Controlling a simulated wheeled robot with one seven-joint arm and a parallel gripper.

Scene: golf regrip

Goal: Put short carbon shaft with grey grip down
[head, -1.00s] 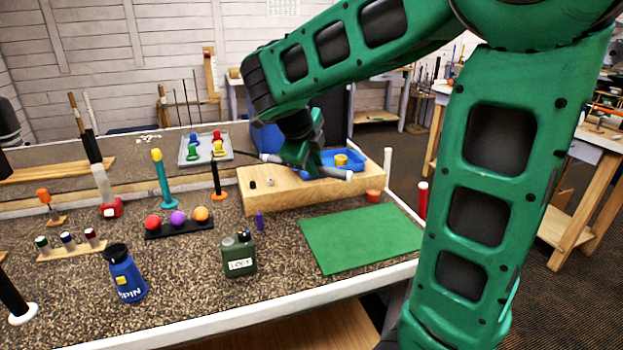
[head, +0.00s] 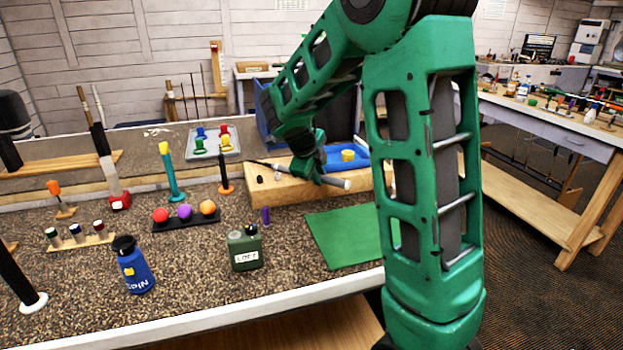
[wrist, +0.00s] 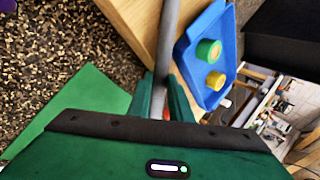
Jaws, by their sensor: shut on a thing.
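My gripper (head: 311,172) is shut on the short carbon shaft with grey grip (head: 334,182), over the wooden block (head: 290,190) at the back of the bench. The grey grip end points right and the thin dark shaft runs left. In the wrist view the grey grip (wrist: 169,40) passes between my fingers (wrist: 160,100), above the block's edge (wrist: 135,25). Whether the shaft touches the block cannot be told.
A blue tray (head: 362,157) with a yellow item (head: 348,155) stands behind the block. A green mat (head: 345,235) lies bare in front. A green canister (head: 244,248), a blue bottle (head: 133,266) and a rack of coloured balls (head: 186,219) stand on the bench to the left.

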